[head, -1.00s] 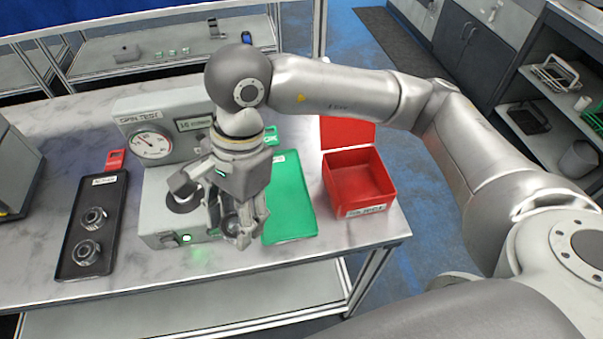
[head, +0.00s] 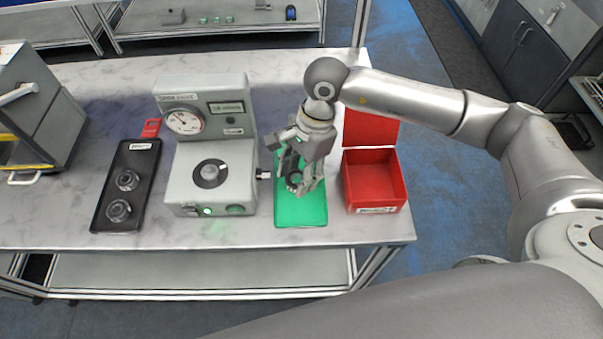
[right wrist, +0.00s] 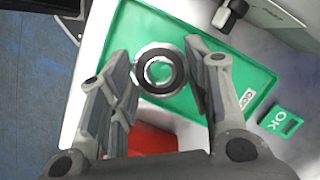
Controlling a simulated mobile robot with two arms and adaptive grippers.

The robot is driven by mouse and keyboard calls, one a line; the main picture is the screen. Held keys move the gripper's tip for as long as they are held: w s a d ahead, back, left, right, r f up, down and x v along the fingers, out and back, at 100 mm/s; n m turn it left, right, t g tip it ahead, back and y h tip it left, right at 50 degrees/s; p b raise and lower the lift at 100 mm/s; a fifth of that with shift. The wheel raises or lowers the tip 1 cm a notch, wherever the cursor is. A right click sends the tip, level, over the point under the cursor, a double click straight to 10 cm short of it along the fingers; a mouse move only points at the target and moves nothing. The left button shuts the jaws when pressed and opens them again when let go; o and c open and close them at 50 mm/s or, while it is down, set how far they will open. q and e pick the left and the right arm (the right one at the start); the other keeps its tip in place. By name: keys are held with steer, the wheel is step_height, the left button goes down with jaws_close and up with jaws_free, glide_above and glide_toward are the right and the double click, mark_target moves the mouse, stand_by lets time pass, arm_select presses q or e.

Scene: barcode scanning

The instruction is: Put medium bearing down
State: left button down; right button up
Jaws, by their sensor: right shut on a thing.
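My right gripper (head: 299,184) is shut on a bearing (head: 293,181), a dark ring with a bright metal inner part. It holds the bearing over the green tray (head: 302,213); the gap between bearing and tray is hard to judge. In the right wrist view the bearing (right wrist: 158,71) sits between the fingertips of the right gripper (right wrist: 163,72), with the green tray (right wrist: 193,25) behind it. My left gripper is not in view.
The grey test machine (head: 190,165) with a dial stands left of the green tray. A black tray (head: 132,160) holds two more bearings. An open red bin (head: 374,182) stands right of the green tray. A grey box (head: 35,110) is at far left.

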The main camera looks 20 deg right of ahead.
steer(key=shift+w+d+f, duration=0.35)
steer(key=shift+f, duration=0.15)
step_height(320, 180, down, 3)
steer(key=shift+d+r+p, duration=0.1)
steer(key=shift+d+p, duration=0.05)
steer(key=shift+p, duration=1.1)
steer(key=shift+f, duration=0.3)
steer(key=shift+w+f+b, duration=0.1)
steer(key=shift+f+b, duration=0.55)
steer(key=shift+b, duration=0.3)
steer(key=o, duration=1.2)
